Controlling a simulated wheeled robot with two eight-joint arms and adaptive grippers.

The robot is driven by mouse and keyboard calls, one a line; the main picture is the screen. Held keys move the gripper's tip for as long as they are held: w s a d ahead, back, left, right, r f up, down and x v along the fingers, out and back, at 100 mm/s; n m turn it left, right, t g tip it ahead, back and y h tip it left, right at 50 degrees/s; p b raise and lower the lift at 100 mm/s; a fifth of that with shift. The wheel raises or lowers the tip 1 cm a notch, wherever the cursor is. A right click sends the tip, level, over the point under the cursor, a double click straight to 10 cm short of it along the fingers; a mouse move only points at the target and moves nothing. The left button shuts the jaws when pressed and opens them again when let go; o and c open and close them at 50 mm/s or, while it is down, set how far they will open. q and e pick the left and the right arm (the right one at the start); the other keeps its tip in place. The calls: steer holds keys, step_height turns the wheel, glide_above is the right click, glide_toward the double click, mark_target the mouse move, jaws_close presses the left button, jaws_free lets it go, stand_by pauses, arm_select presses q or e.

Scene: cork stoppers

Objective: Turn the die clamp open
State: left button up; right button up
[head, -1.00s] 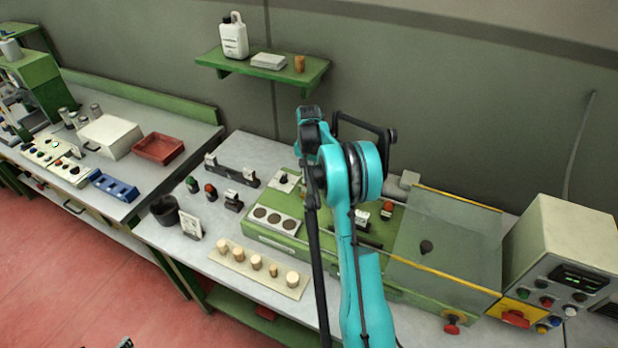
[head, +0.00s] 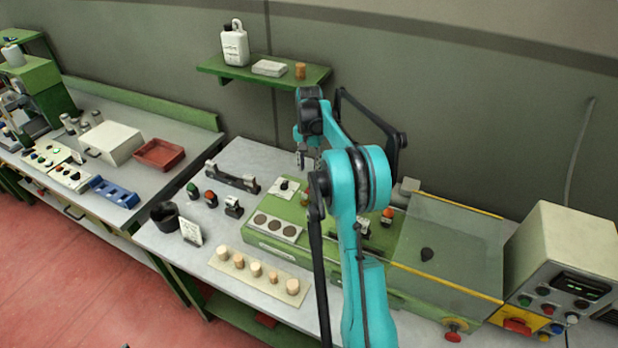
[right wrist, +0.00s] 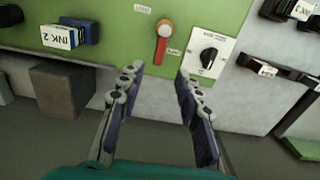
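In the right wrist view a lever with a red arm and a round orange-and-white hub (right wrist: 163,44) sits on the green machine, between two small labels. I take it for the die clamp; the labels are too small to read surely. My right gripper (right wrist: 158,88) is open and empty, its two fingers pointing at the lever and apart from it. In the head view the right gripper (head: 307,158) hangs over the back of the green machine (head: 270,228), its arm hiding part of the machine. My left gripper cannot be made out.
A black knob on a white plate (right wrist: 208,54) is right of the lever. The INK 2 block (right wrist: 62,36) is to its left. In the head view, a clear guard (head: 440,240) and control box (head: 560,260) stand at right, and cork stoppers (head: 257,269) on a board in front.

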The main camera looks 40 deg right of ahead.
steer(key=shift+r, duration=1.75)
steer(key=s+a+r+n+t+b, duration=0.25)
steer(key=s+a, duration=0.25)
steer(key=a, duration=0.5)
steer(key=s+a+r+n+t+b, duration=0.1)
steer(key=s+a+n+b, duration=0.25)
steer(key=s+a, duration=0.45)
steer(key=s+a+f+n+t+b, duration=0.3)
steer(key=s+a+f+n, duration=0.3)
steer(key=s+a+f, duration=0.5)
steer(key=shift+s+a+f+t, duration=0.15)
steer(key=shift+s+a+t, duration=0.2)
steer(key=shift+s+a, duration=0.5)
